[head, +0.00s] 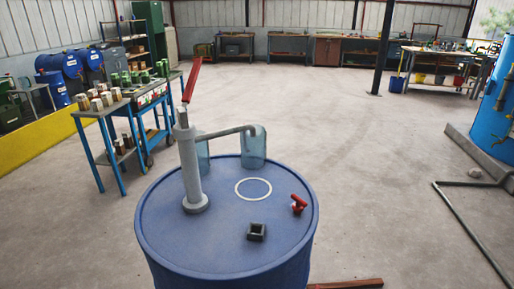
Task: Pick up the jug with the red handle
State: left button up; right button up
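A blue drum (225,235) stands in the middle foreground. A grey hand pump (189,165) rises from its lid, with a red lever (193,79) at the top and a spout (225,132) reaching right. Two translucent blue jug-like containers show at the drum's far edge: one (254,150) at the spout's end, another (203,158) partly hidden behind the pump. I see no red handle on either container. A small red part (298,203) sits on the lid's right side; I cannot tell what it is. Neither of my grippers is in view.
A small square dark block (256,231) is on the lid. A blue-legged cart (108,125) with bottles and cans stands left. A blue tank (497,115) and floor pipe (460,232) are at right. Workbenches line the back. Open floor (340,130) lies behind and right of the drum.

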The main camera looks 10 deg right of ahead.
aim_at(253, 150)
jog(key=i+j+z, duration=0.35)
jog(key=j, duration=0.5)
jog(key=j+z, duration=0.35)
jog(key=j, duration=0.45)
jog(key=j+z, duration=0.3)
jog(key=j, duration=0.6)
jog(key=i+j+z, duration=0.2)
jog(key=j+z, duration=0.2)
jog(key=j, duration=0.6)
jog(key=i+j+z, duration=0.1)
jog(key=j+z, duration=0.25)
jog(key=j, duration=0.7)
jog(key=j+z, duration=0.4)
jog(key=j, duration=0.6)
jog(key=i+j+z, duration=0.15)
jog(key=j, duration=0.25)
jog(key=i+j+z, duration=0.15)
jog(key=j, duration=0.25)
jog(key=i+j+z, duration=0.2)
jog(key=j, duration=0.2)
jog(key=i+j+z, duration=0.15)
jog(key=j, duration=0.3)
jog(key=i+j+z, duration=0.15)
jog(key=j, duration=0.3)
jog(key=j+z, duration=0.15)
jog(key=j, duration=0.3)
